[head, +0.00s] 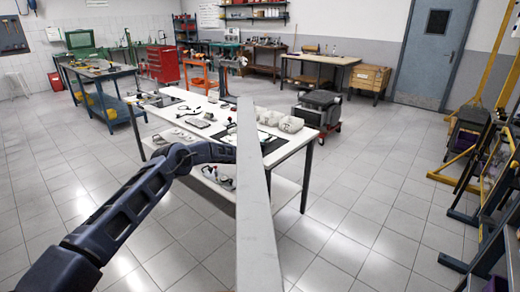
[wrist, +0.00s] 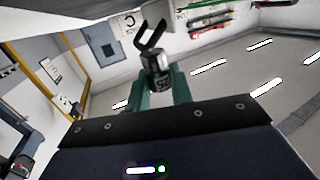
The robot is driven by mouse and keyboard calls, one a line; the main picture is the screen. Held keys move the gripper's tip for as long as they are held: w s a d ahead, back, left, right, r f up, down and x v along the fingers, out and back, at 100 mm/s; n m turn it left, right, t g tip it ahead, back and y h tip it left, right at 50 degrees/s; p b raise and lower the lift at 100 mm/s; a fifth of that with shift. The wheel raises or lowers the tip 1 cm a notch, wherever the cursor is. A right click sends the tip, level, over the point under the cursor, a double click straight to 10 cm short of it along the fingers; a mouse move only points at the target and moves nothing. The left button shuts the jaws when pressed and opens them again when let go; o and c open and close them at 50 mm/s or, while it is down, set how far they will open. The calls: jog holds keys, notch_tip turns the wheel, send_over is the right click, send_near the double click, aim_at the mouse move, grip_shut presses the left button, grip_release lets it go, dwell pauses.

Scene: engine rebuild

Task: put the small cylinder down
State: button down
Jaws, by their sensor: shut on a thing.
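In the wrist view, my gripper (wrist: 158,84) has its two teal fingers closed on a small dark cylinder (wrist: 156,62). The cylinder has light markings on its side, and a dark forked piece (wrist: 151,37) shows at its far end. Nothing in the wrist view shows a surface touching the cylinder. In the head view, my arm reaches from the lower left toward the white table. My gripper and the cylinder cannot be made out there, behind or near a pale slab.
The pale grey slab (head: 252,190) stands close in the head view and covers part of the white table (head: 291,150). Several parts lie on the table, including pale rounded pieces (head: 290,124). A dark machine (head: 320,105) stands behind it. Open tiled floor (head: 380,190) lies to the right.

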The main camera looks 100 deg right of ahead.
jog(key=shift+f, duration=2.15)
jog(key=shift+f, duration=0.2)
jog(key=c, duration=1.2)
grip_release()
jog(key=shift+c, duration=0.2)
jog(key=shift+r, duration=0.2)
jog(key=v, duration=1.2)
